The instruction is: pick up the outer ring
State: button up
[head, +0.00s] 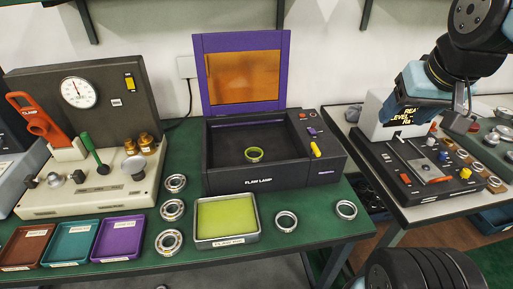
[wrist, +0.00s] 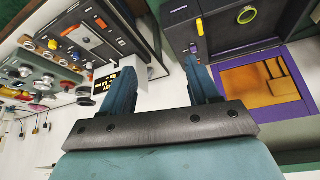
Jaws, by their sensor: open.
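A thin ring (head: 254,155) with a yellow-green tint lies in the dark tray of the flaw lamp box (head: 268,182); it also shows at the top of the wrist view (wrist: 247,15). Two plain steel rings, one (head: 286,221) and another (head: 346,210), lie on the green bench right of the lime-green tray. I cannot tell for sure which one is the outer ring. My gripper (wrist: 157,70) is open and empty, its two blue fingers wide apart. In the head view it hangs at the upper right, above the neighbouring bench, away from every ring.
The flaw lamp's purple lid (head: 243,72) stands open. A metal tray (head: 226,242) holds a lime-green pad. Several bearings (head: 172,210) line its left side, with coloured trays (head: 119,238) beyond. A gauge tester (head: 78,150) stands left, a control box (head: 425,172) right.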

jog(key=o, duration=0.6)
jog(key=shift+n+g+y, duration=0.3)
jog(key=shift+n+y, duration=0.3)
jog(key=shift+y, duration=0.1)
jog(key=w+a, duration=0.1)
jog(key=w, duration=0.1)
jog(key=w+a+f, duration=0.1)
jog(key=w+a, duration=0.1)
jog(key=w+a+f, duration=0.1)
jog(key=w, duration=0.1)
jog(key=shift+w+a+f, duration=0.15)
jog(key=shift+w+a, duration=0.05)
jog(key=shift+w, duration=0.1)
jog(key=w+a+f, duration=0.3)
jog(key=w+a, duration=0.1)
jog(key=a, duration=0.1)
jog(key=shift+w+n+g, duration=0.3)
jog(key=shift+w+n, duration=0.05)
jog(key=shift+n, duration=0.05)
jog(key=n, duration=0.3)
send_near(254, 153)
jog(key=shift+y, duration=0.3)
jog(key=shift+d+x, duration=0.15)
jog(key=shift+x, duration=1.9)
jog(key=shift+d+x, duration=0.1)
jog(key=shift+x, duration=1.95)
